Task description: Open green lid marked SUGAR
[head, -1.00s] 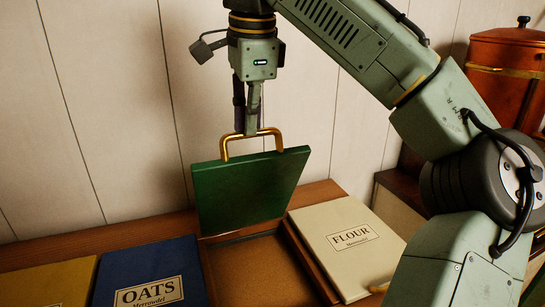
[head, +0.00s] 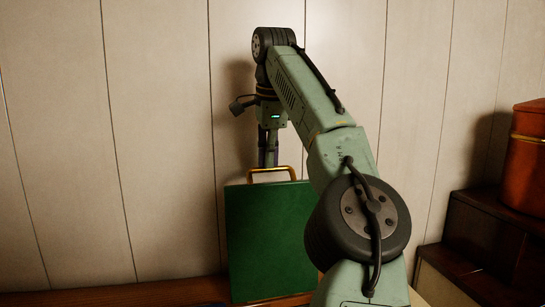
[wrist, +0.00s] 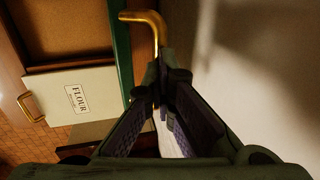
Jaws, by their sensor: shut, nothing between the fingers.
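The green lid (head: 270,235) stands up almost vertical on its hinge, its plain green face toward the head camera; no SUGAR lettering shows. Its brass handle (head: 270,170) is along the top edge. My gripper (head: 268,163) points down just at the handle, shut with nothing held. In the wrist view the lid (wrist: 122,45) shows edge-on, and the handle (wrist: 147,20) is right beside my fingertips (wrist: 160,75); whether they touch it I cannot tell. The open brown compartment (wrist: 65,25) lies to the left of the lid there.
A cream FLOUR lid (wrist: 72,96) with a brass handle lies shut beside the open compartment. The panelled wall (head: 165,120) is close behind my gripper. Dark wooden steps (head: 480,235) and a copper-coloured vessel (head: 530,165) stand at the right.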

